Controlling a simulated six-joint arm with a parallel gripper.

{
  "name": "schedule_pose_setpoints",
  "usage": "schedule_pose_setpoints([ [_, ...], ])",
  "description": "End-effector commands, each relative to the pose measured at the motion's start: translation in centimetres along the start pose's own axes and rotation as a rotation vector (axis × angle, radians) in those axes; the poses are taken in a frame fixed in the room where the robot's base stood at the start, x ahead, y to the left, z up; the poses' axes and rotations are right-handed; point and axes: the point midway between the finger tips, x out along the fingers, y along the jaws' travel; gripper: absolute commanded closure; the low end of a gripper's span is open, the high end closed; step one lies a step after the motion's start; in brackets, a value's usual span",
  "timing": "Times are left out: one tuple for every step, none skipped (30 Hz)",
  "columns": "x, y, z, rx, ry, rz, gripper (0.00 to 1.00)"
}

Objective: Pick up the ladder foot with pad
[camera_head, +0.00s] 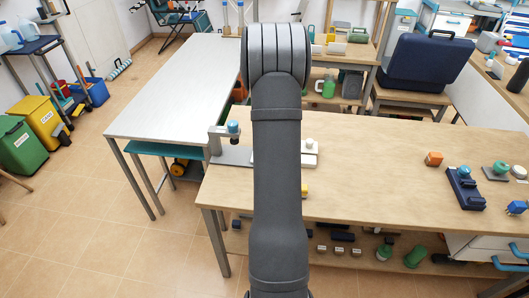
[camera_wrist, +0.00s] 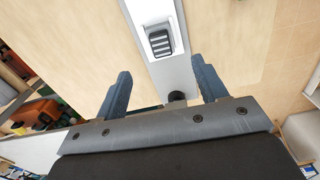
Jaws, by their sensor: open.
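A dark ribbed pad in a pale housing (camera_wrist: 160,42), which looks like the ladder foot with pad, shows at the top middle of the wrist view. It sits on a pale strip (camera_wrist: 172,75) on the wooden table. My gripper (camera_wrist: 160,88) is open and empty, its two blue-grey fingers apart. The pad lies beyond the fingertips, roughly in line with the gap between them. A small dark round part (camera_wrist: 177,97) shows between the fingers. In the head view my arm hides the gripper and much of this spot.
A clamp-like stand (camera_head: 225,140) is left of my arm, and a white base with a knob (camera_head: 309,147) is right of it. An orange block (camera_head: 433,158) and a dark blue holder (camera_head: 465,190) stand farther right on the wooden table (camera_head: 375,185). The table's middle is clear.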

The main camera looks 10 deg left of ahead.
Motion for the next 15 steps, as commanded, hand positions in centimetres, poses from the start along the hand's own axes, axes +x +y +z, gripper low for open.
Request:
schedule_pose_setpoints([
  [1.3,-0.1,0.0,0.0,-0.001,-0.004,0.35],
  [1.9,-0.1,0.0,0.0,-0.001,-0.004,0.35],
  [2.8,0.0,0.0,0.001,-0.001,-0.003,0.35],
  [3.4,0.0,0.0,0.001,-0.001,-0.003,0.35],
  [3.9,0.0,0.0,0.001,-0.001,-0.003,0.35],
  [4.6,0.0,0.0,0.001,-0.001,-0.002,0.35],
  [5.1,0.0,0.0,0.001,-0.001,-0.002,0.35],
  [5.5,0.0,0.0,0.001,-0.001,-0.002,0.35],
  [5.9,0.0,0.0,0.001,-0.001,-0.001,0.35],
  [6.1,0.0,0.0,0.001,-0.001,0.0,0.35],
  [6.3,0.0,0.0,0.001,-0.001,0.0,0.35],
  [6.5,0.0,0.0,0.001,-0.001,0.001,0.35],
  [6.6,0.0,0.0,0.001,-0.001,0.0,0.35],
  [6.7,0.0,0.0,0.001,-0.001,0.0,0.35],
  [6.9,0.0,0.0,0.001,-0.001,0.0,0.35],
])
